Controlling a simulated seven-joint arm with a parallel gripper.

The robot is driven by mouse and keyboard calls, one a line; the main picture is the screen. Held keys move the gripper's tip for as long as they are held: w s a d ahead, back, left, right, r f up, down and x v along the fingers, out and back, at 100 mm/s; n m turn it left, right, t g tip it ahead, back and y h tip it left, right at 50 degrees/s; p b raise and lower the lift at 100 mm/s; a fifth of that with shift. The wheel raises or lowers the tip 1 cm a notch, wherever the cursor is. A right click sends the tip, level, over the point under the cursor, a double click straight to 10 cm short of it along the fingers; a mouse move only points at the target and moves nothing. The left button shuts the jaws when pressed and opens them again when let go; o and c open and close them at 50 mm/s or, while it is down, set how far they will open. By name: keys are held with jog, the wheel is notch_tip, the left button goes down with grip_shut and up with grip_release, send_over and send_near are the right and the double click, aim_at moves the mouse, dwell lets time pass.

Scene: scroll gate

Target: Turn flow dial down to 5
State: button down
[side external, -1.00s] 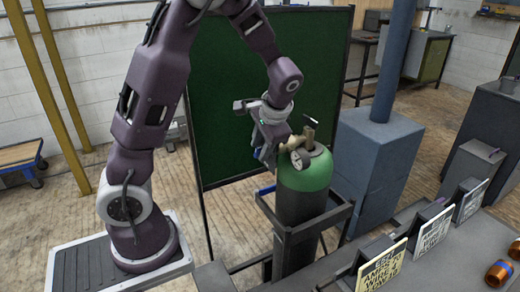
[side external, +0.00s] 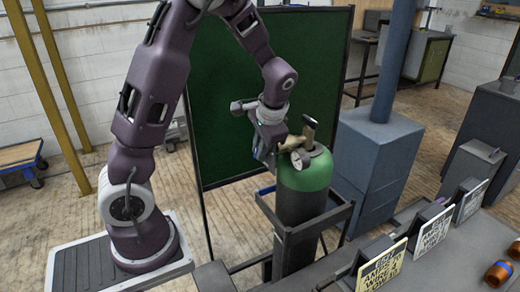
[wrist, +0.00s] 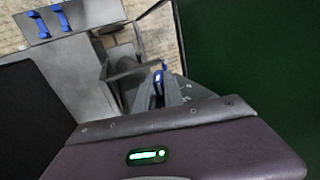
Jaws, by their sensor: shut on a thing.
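The green-topped gas cylinder (side external: 304,180) stands upright in a dark metal frame. Its brass regulator (side external: 292,142) and round white-faced gauge (side external: 299,158) are on top; the gauge reading is too small to tell. My gripper (side external: 272,156) is at the regulator's left side, shut on what appears to be the flow dial. The dial itself is hidden behind the fingers in the side view, so its setting cannot be read. In the wrist view my gripper (wrist: 165,95) points away from the camera, with a small blue part (wrist: 158,79) by its fingertips.
A dark green screen (side external: 240,90) stands close behind my gripper. A blue-grey cabinet with a column (side external: 375,150) is right of the cylinder. A bench (side external: 470,245) with several labelled signs is at front right. Open floor lies left of the screen.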

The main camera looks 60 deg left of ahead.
jog(key=h, duration=0.4)
jog(key=shift+a+h, duration=0.5)
jog(key=shift+h, duration=1.7)
jog(key=c, duration=1.5)
grip_release()
jog(key=shift+o, duration=0.2)
notch_tip(320, 180, up, 10)
